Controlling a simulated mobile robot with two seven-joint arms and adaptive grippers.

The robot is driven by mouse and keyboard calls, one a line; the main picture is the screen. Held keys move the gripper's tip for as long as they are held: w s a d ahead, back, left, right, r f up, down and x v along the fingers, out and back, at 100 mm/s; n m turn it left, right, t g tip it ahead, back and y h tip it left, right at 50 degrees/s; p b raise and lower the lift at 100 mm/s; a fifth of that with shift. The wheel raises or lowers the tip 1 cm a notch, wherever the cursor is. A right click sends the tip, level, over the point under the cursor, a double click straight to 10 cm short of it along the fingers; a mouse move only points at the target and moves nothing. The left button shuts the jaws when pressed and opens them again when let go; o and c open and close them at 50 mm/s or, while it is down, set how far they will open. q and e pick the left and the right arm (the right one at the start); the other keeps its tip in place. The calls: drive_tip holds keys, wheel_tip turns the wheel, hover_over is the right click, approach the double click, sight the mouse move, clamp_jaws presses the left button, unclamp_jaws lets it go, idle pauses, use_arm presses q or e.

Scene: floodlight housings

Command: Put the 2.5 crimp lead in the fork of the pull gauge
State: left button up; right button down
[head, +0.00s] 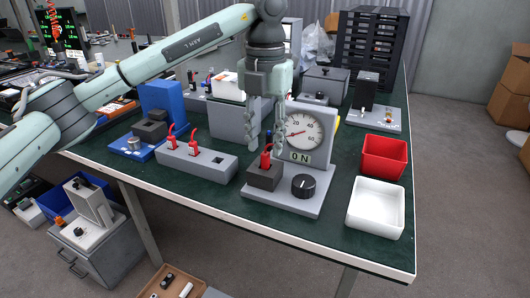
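The pull gauge (305,125) stands near the front edge of the green bench, with a round dial, a display below it reading "0N" and a black knob. A red lead (266,158) stands upright in the dark block (262,178) at the gauge's front left; its lower end is hidden. My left gripper (266,146) points down just above this lead, fingers apart on either side of its top, with no clear contact. Two more red leads (171,138) (193,149) stand in a grey holder (212,170) to the left. I cannot read size labels. My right gripper is out of view.
A red bin (384,157) and a white bin (376,207) stand right of the gauge. A blue device (160,105) is behind the holder at left. A grey box (235,121) stands behind the gripper. A narrow bench strip in front is clear.

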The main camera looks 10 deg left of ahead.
sight(265, 153)
use_arm(q)
wheel_tip(265, 153, up, 8)
drive_tip(key=shift+r, duration=0.25)
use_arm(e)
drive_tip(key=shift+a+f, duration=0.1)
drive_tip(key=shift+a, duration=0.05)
